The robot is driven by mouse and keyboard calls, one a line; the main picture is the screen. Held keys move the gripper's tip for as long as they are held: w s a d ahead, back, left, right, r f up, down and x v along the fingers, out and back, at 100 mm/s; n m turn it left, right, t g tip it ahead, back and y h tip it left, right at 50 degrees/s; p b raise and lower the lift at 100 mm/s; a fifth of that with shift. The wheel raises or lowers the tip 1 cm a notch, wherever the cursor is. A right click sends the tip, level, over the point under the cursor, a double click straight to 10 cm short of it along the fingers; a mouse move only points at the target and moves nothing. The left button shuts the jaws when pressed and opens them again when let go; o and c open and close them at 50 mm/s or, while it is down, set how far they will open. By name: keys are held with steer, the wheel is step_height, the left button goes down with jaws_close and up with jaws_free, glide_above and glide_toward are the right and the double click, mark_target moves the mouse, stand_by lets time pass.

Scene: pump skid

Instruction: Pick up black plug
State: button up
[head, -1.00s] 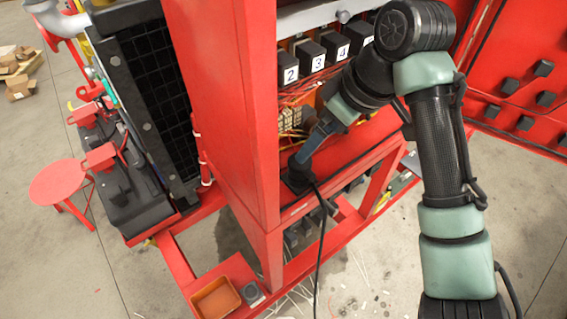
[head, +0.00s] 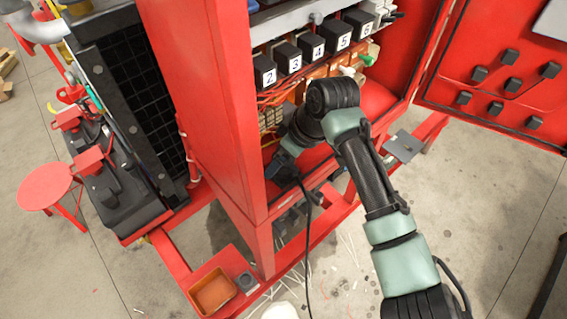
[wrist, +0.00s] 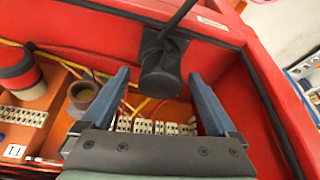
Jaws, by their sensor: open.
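The black plug (wrist: 160,68) sits on the red cabinet's lower ledge, with a black cable running from it toward the top of the wrist view. In the head view the plug (head: 282,170) is at the cabinet's near lower corner, partly hidden by my arm. My gripper (wrist: 158,78) is open, its two blue fingers apart. In the wrist view the plug appears between and just past the fingertips. I see no contact with either finger. In the head view my fingers are mostly hidden behind the wrist.
The red cabinet wall (head: 200,100) rises close left of my arm. A row of numbered black blocks (head: 312,47) is above. In the wrist view, terminal strips (wrist: 155,126), wires and a black-and-red cylinder (wrist: 20,75) lie close by. An orange tray (head: 214,292) is lower down.

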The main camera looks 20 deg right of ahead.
jaws_close()
stand_by(0.4)
steer(key=shift+r, duration=0.15)
step_height(320, 180, up, 10)
steer(key=b, duration=0.3)
steer(key=shift+s+f, duration=0.1)
steer(key=shift+f, duration=0.1)
